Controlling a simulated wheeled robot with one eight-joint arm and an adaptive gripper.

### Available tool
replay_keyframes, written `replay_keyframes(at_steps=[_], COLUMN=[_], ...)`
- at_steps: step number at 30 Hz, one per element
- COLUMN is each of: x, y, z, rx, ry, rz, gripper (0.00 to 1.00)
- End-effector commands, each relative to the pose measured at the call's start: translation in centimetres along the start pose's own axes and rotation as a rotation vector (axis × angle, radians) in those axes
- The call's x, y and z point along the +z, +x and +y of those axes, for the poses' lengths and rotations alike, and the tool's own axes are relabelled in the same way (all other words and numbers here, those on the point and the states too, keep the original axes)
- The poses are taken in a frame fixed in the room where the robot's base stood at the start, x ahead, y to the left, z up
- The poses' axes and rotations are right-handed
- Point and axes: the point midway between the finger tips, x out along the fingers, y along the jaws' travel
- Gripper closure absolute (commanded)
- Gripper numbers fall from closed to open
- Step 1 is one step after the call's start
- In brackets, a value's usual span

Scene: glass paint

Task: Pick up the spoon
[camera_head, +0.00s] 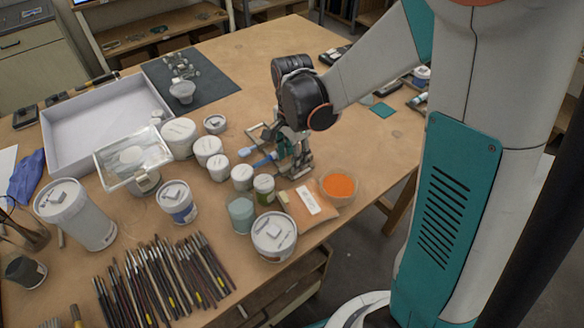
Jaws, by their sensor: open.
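I cannot make out a spoon for certain. A small blue item (263,160) lies beside my gripper, on its left, too small to identify. My gripper (297,172) points down at the table (345,130), close to the tabletop behind the white jars. It is open. The dark wrist and the fingers hide part of the table there, and whatever lies between or under the fingertips is not clear.
White jars (208,147) crowd the left of my gripper. An orange bowl (338,186) and a packet (307,200) are close on its near right. Many brushes (160,280) lie at the front. A white tray (62,135) and dark mat (215,84) are farther back.

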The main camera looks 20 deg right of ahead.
Motion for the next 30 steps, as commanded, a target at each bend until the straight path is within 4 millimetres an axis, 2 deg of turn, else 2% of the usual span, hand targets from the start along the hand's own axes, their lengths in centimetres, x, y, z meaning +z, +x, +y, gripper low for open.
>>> replay_keyframes(at_steps=[1, 3, 11, 16, 30], x=[0.00, 0.01, 0.02, 0.02, 0.02], y=[1.05, 1.73, 1.85, 1.85, 1.44], z=[-0.05, 0.00, 0.02, 0.02, 0.02], rx=[0.000, 0.000, 0.000, 0.000, 0.000], ry=[0.000, 0.000, 0.000, 0.000, 0.000], rz=[0.000, 0.000, 0.000, 0.000, 0.000], gripper=[0.58, 0.58, 0.61, 0.99, 1.00])
